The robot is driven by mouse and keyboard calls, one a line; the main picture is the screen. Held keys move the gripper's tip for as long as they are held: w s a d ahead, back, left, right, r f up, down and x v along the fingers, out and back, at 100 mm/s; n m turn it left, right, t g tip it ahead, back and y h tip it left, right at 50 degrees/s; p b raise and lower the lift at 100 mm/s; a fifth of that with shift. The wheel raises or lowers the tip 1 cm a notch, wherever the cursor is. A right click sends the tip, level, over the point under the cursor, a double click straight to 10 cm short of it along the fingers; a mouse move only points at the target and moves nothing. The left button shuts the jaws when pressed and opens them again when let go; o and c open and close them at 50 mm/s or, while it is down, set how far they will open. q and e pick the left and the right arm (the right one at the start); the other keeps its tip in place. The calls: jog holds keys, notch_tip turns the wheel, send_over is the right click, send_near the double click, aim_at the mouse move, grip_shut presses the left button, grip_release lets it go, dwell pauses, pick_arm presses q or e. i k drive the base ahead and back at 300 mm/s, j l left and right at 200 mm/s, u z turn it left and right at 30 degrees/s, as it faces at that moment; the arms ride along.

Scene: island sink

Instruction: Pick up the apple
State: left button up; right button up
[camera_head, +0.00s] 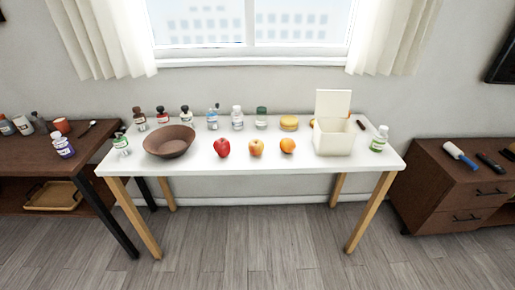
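A red apple (222,148) sits near the front edge of the white table (330,166), to the right of a brown bowl (168,143). A yellow-orange round fruit (256,148), which may be another apple, sits to its right, and an orange (288,146) sits further right. The fruits stand apart from each other in a row. Neither of my grippers shows in the head view.
Several bottles (237,118) line the table's back, with a yellow round item (289,123). An open white box (334,140) and a green-labelled bottle (379,139) stand at the right. Dark wood furniture flanks the table on the left (40,168) and right (440,180). The floor in front is clear.

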aim_at(256, 146)
jog(key=i+j+z, duration=0.55)
jog(key=j+z, duration=0.25)
jog(key=j, duration=0.15)
jog(key=i+j+z, duration=0.3)
jog(key=k+j, duration=0.1)
